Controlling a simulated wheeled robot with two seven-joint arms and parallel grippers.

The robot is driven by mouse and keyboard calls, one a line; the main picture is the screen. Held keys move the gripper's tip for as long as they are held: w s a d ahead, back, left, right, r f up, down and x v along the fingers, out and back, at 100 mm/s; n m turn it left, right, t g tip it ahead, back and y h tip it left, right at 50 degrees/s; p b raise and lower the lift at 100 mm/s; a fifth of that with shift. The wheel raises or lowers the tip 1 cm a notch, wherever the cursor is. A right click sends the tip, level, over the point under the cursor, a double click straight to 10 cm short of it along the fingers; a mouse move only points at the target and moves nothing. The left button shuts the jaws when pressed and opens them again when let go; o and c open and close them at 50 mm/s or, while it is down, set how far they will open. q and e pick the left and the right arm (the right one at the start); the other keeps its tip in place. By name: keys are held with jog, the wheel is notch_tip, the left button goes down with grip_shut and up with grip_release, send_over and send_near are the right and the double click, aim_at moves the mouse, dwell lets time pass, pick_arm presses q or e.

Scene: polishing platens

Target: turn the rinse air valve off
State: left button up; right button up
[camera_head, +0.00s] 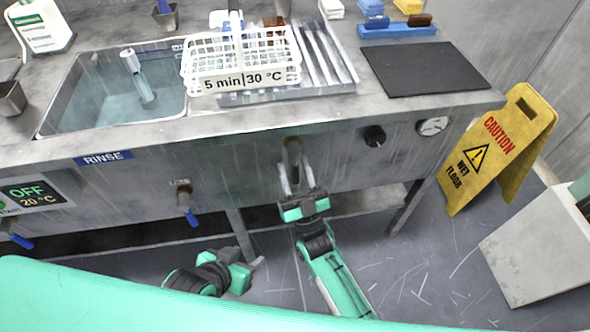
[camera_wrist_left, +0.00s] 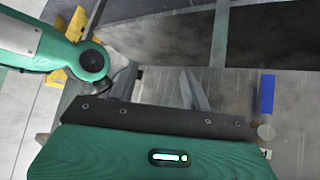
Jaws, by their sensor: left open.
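Below the blue RINSE label (camera_head: 103,158), a valve with a blue lever (camera_head: 190,216) sits on the bench front, its lever pointing down. A blue lever (camera_wrist_left: 266,94) also shows at the right of the left wrist view. Another fitting (camera_head: 292,150) sticks out farther right. My left gripper (camera_head: 256,264) is low, below and right of the blue-lever valve and apart from it. In its wrist view its fingers (camera_wrist_left: 190,90) are open and empty. My right gripper (camera_head: 296,176) is at the right fitting, fingers either side; whether they grip it is hidden.
The rinse sink (camera_head: 112,108), a white basket (camera_head: 240,60) and a black mat (camera_head: 424,70) are on the bench top. A black knob (camera_head: 375,136) and gauge (camera_head: 433,126) are on its front. A bench leg (camera_head: 241,235) stands near my left gripper. A caution sign (camera_head: 497,150) stands right.

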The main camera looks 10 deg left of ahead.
pick_arm(q)
jog(key=shift+w+d+f+t+h+b, duration=0.1)
jog(key=shift+w+d+t+h+b, duration=0.15)
jog(key=shift+d, duration=0.2)
jog(key=shift+w+d+f+t+h+b, duration=0.15)
jog(key=shift+d+t, duration=0.1)
jog(key=shift+d, duration=0.15)
pick_arm(e)
jog(key=v, duration=1.4)
pick_arm(q)
jog(key=shift+r, duration=0.25)
pick_arm(e)
jog(key=shift+w, duration=0.1)
jog(key=shift+r, duration=0.1)
